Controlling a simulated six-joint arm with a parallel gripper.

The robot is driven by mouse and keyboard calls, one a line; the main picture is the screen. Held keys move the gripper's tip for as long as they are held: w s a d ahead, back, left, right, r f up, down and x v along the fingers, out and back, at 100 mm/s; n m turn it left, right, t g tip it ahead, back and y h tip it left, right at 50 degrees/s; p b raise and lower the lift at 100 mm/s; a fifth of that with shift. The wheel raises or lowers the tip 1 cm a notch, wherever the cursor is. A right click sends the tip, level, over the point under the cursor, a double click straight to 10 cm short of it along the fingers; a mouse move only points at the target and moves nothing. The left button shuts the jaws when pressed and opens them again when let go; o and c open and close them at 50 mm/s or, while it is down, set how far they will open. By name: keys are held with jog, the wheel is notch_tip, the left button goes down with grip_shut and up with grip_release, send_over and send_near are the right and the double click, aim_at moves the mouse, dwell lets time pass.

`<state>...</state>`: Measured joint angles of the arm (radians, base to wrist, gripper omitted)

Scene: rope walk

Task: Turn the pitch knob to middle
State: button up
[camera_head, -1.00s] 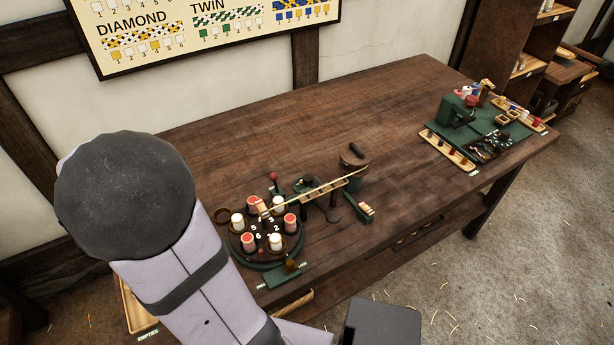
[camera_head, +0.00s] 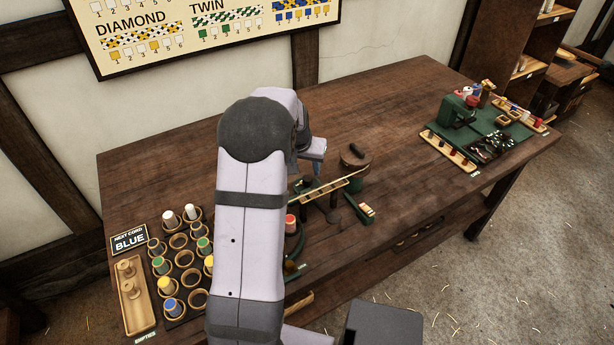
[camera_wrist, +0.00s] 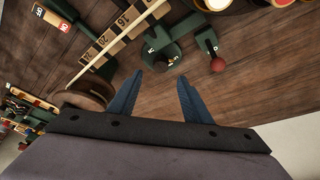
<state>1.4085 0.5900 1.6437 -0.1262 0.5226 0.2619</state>
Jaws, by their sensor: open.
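A dark green round fitting (camera_wrist: 165,45) with a curved arm and a small white mark lies ahead of my open fingers in the wrist view. It looks like the pitch knob, but no readable name confirms this. Its setting is too small to tell. My gripper (camera_wrist: 157,95) is open and empty, apart from the fitting, its two blue fingers spread. In the head view my gripper (camera_head: 318,150) hangs above the table, behind the wooden numbered strip (camera_head: 335,187). My arm hides much of the bench, and the fitting is mostly covered there.
A red-ball lever (camera_wrist: 217,65) stands near the fitting. A round wooden drum (camera_wrist: 88,92) is close on the left. A green block with coloured labels (camera_head: 362,208) lies right of the strip. Bobbins (camera_head: 190,212) in cups stand left. The bench (camera_head: 400,105) is clear behind.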

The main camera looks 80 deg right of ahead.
aim_at(308, 178)
jog(key=shift+p+x, duration=1.05)
jog(key=shift+x, duration=2.6)
jog(key=shift+a, duration=0.1)
jog(key=shift+c, duration=0.7)
jog(key=c, duration=0.9)
